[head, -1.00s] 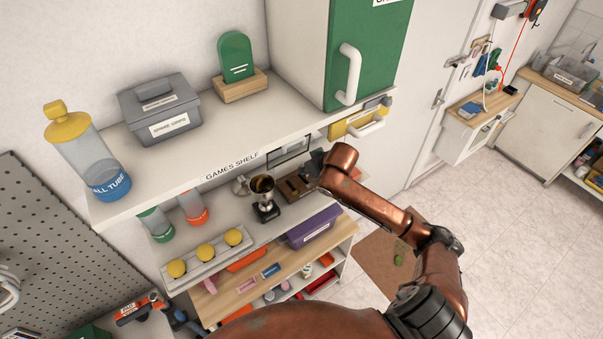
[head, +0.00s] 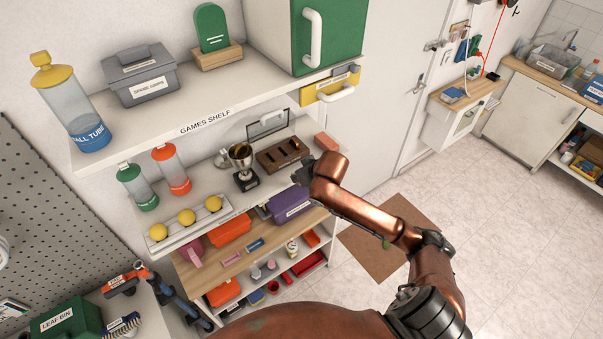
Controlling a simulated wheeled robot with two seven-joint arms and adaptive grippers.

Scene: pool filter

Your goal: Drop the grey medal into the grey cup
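A metallic cup (head: 240,154), grey with a golden sheen, stands upright on a black base on the middle shelf. A small grey rounded piece (head: 222,160) shows just to its left, partly hidden. I cannot make out a grey medal for sure. A brown slotted wooden rack (head: 281,155) sits right of the cup, with dark slots. My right gripper (head: 303,173) is at the right end of this shelf, by the rack. It is small, dark and partly hidden by my wrist, so its fingers and anything in them cannot be seen. My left gripper is out of view.
The upper shelf (head: 205,122) overhangs the middle shelf. A tray of yellow balls (head: 187,217) and green (head: 137,188) and red (head: 171,169) tubes stand left of the cup. A purple box (head: 288,206) is below. Floor to the right is mostly clear.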

